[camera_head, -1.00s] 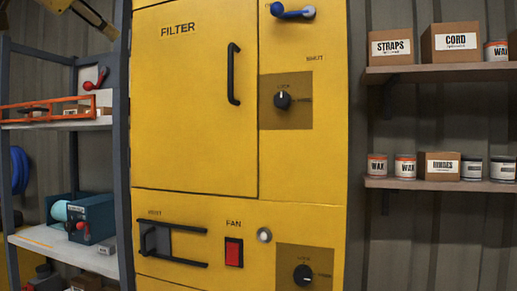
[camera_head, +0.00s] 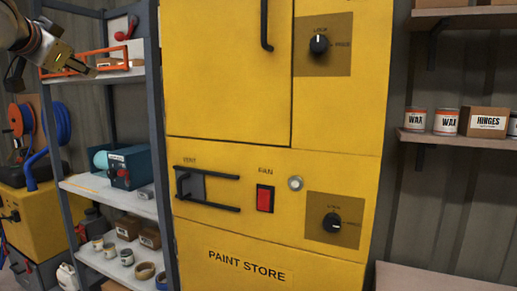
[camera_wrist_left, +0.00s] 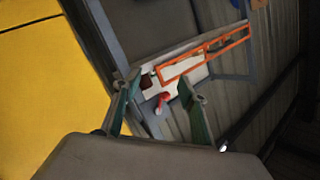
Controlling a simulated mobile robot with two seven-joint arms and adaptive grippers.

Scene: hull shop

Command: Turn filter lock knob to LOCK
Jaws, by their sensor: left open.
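The filter lock knob (camera_head: 319,43) is a round black knob on a brown plate (camera_head: 338,62) beside the filter door (camera_head: 215,70) of the yellow cabinet. Its white mark points up, towards the small word above it, which looks like LOCK; a second word, hard to read, is to its right. My left gripper (camera_head: 86,69) is at the upper left in the head view, in front of the shelf rack and well left of the knob. It is open and empty; its spread fingers also show in the left wrist view (camera_wrist_left: 160,84). My right gripper is not in view.
A similar knob (camera_head: 332,223) sits lower on the cabinet, near a red fan switch (camera_head: 265,198) and a vent handle (camera_head: 208,190). The door handle (camera_head: 266,25) projects left of the upper knob. Shelves flank the cabinet; the space before the knob looks clear.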

